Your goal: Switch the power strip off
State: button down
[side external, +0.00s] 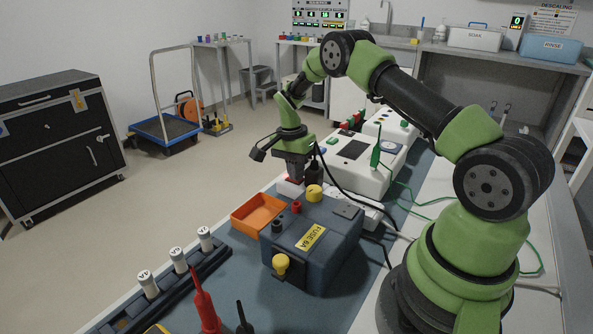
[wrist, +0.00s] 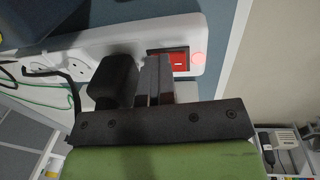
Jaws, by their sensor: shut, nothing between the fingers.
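The white power strip (wrist: 120,43) runs across the top of the wrist view. Its red rocker switch (wrist: 180,62) sits near the right end, beside a round pinkish-red indicator (wrist: 198,57) that looks lit. My gripper (wrist: 158,58) is shut and empty, its fingertips at the switch's left side and covering part of it. I cannot tell whether they touch it. A black plug (wrist: 115,78) stands left of the fingers.
A dark blue fuse box (side external: 320,245) with yellow and red knobs stands close in front of the strip. An orange tray (side external: 257,214) sits to its left. A white device (side external: 355,165) stands behind. Black and green cables (side external: 405,195) run nearby on the right.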

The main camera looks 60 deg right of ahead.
aim_at(288, 178)
jog(key=shift+w+f, duration=0.45)
jog(key=shift+a, duration=0.1)
notch_tip(288, 178, up, 15)
jog(key=w, duration=0.2)
jog(key=shift+d+f, duration=0.15)
jog(key=shift+d, duration=0.05)
jog(key=shift+s, duration=0.15)
jog(key=shift+s+a, duration=0.1)
jog(key=shift+s, duration=0.35)
jog(key=f, duration=0.4)
jog(key=s+f, duration=0.1)
jog(key=f, duration=0.8)
jog(key=shift+s+f, duration=0.3)
jog(key=shift+s, duration=0.05)
